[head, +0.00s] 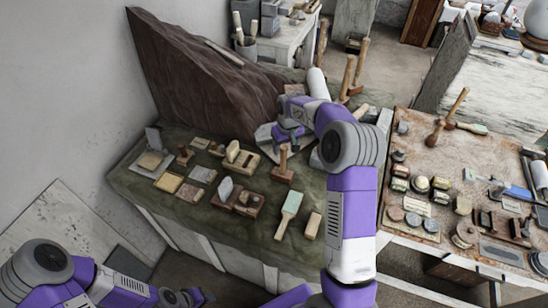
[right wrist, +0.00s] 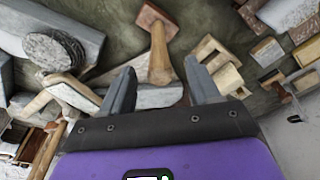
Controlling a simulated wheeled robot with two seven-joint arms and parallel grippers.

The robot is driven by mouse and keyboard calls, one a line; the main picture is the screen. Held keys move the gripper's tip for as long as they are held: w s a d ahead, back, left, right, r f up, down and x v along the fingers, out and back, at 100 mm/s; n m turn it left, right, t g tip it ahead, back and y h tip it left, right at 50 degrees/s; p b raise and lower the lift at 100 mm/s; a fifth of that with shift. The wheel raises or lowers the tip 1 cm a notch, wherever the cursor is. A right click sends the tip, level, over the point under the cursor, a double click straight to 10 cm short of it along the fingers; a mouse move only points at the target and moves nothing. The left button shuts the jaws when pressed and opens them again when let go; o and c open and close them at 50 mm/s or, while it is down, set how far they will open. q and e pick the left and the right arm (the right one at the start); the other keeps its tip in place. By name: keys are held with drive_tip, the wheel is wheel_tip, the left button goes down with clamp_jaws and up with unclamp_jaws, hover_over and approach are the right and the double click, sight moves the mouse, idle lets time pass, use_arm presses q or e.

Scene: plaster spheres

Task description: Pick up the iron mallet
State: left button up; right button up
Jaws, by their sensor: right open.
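A short mallet (head: 283,175) with a wooden handle and a brown block head stands head down on the green-covered bench; whether its head is iron I cannot tell. In the right wrist view this mallet (right wrist: 160,65) has its handle end toward the camera, ahead of and between the fingers. My right gripper (head: 291,136) is over the bench, just behind the mallet in the head view. The right wrist view shows its fingers (right wrist: 160,86) apart and nothing held. My left gripper (head: 182,298) is at the bottom edge, partly shown; its jaws are unclear.
Wooden and stone blocks (head: 242,158), a brush (head: 289,213) and another small mallet (head: 184,155) lie around on the bench. A large brown rock-like slab (head: 190,75) rises behind. A crowded worktable (head: 410,150) stands at right.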

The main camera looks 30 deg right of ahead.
sight(285, 149)
drive_tip(key=shift+w+f, duration=0.2)
drive_tip(key=shift+f, duration=0.35)
drive_tip(key=shift+w+f, duration=0.15)
drive_tip(key=shift+f, duration=0.4)
drive_tip(key=shift+s+d+f+p, duration=0.1)
drive_tip(key=shift+s+f+p, duration=0.05)
drive_tip(key=shift+f+p, duration=0.25)
drive_tip(key=f, duration=0.2)
drive_tip(key=w+f, duration=0.1)
drive_tip(key=f, duration=0.1)
drive_tip(key=shift+f+p, duration=0.15)
drive_tip(key=shift+p, duration=0.25)
drive_tip(key=shift+c, duration=0.2)
drive_tip(key=c, duration=1)
drive_tip(key=shift+w+r, duration=0.15)
drive_tip(key=shift+r, duration=0.1)
